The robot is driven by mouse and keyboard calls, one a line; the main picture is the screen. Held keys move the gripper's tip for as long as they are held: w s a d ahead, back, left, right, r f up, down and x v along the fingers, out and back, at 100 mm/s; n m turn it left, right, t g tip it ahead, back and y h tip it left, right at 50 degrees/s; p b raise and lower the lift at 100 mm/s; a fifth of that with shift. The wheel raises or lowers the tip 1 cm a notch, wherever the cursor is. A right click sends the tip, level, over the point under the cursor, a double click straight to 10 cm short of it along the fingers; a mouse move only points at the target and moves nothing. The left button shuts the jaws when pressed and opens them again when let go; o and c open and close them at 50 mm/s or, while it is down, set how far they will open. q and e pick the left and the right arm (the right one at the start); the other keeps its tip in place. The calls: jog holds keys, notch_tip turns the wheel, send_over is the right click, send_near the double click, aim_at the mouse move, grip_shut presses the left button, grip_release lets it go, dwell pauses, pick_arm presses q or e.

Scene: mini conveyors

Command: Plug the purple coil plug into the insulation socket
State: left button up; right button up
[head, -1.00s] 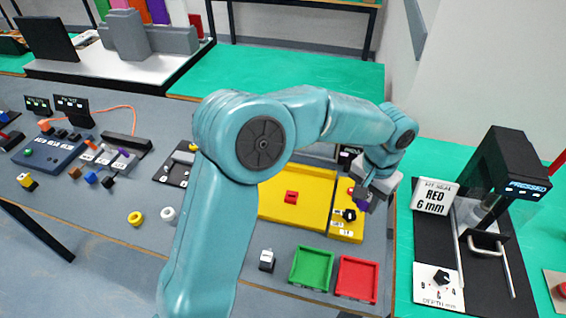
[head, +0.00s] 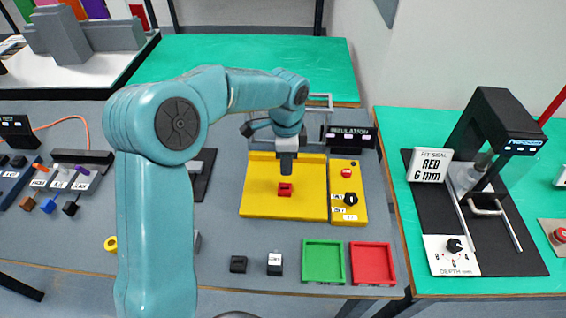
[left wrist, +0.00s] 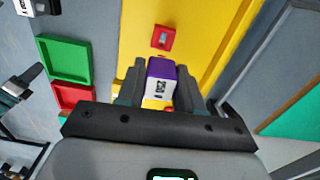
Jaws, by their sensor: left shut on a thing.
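My left gripper (head: 287,168) is over the yellow plate of the insulation station in the head view. In the left wrist view the gripper (left wrist: 160,80) is shut on the purple coil plug (left wrist: 162,68), which has a white label on its side. The plug is hidden in the head view. The red insulation socket (head: 285,189) sits on the yellow plate (head: 260,208). In the left wrist view the socket (left wrist: 163,37) lies beyond the plug, with a visible gap in the picture. My right gripper is not in view.
A yellow panel with a black knob (head: 351,200) and red button (head: 347,172) adjoins the plate. The insulation sign (head: 348,137) and a grey frame stand behind. A green tray (head: 323,243), a red tray (head: 372,244) and small dark blocks (head: 238,264) lie in front.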

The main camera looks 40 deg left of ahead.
pick_arm(q)
jog(key=shift+a+f+m, duration=0.15)
jog(key=shift+a+m, duration=0.05)
jog(key=shift+m, duration=0.1)
jog(key=shift+a+f, duration=0.1)
jog(key=shift+f+b, duration=0.3)
jog(key=shift+f, duration=0.15)
jog(key=shift+f+b, duration=0.55)
jog(key=shift+f, duration=0.2)
jog(key=shift+f+b, duration=1.1)
jog(key=shift+f, duration=0.55)
jog(key=shift+p, duration=0.35)
jog(key=shift+f+b, duration=1)
jog(key=shift+f, duration=0.35)
